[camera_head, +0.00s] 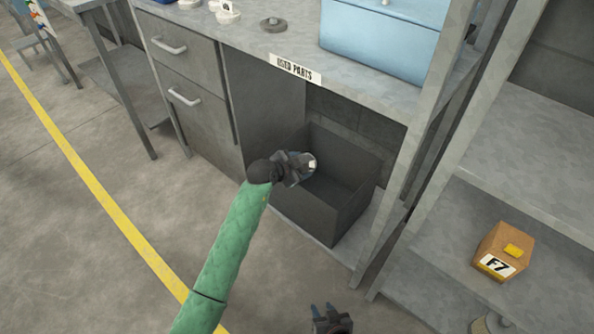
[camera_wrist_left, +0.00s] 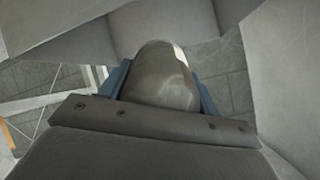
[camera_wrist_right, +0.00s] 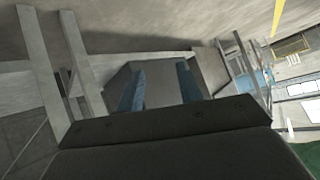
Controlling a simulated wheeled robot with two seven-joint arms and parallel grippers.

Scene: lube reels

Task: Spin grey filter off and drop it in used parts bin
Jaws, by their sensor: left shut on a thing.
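My left gripper (camera_head: 306,164) is at the near left edge of the dark used parts bin (camera_head: 348,210), at about rim height in the head view. It is shut on the grey filter (camera_wrist_left: 165,75), a rounded grey body between its blue fingers in the left wrist view. In the head view only a small pale part of the filter (camera_head: 312,163) shows past the gripper. The bin stands under the bench below a "USED PARTS" label (camera_head: 295,67). My right gripper (camera_head: 323,312) is low at the bottom edge of the head view. Its blue fingers (camera_wrist_right: 157,88) stand apart with nothing between them.
The bench top (camera_head: 230,35) overhangs the bin, with a bench leg (camera_head: 420,140) to its right. A drawer cabinet (camera_head: 195,90) is left of it. A box marked F7 (camera_head: 503,250) sits on the right shelf. A blue box (camera_head: 385,40) stands on the bench.

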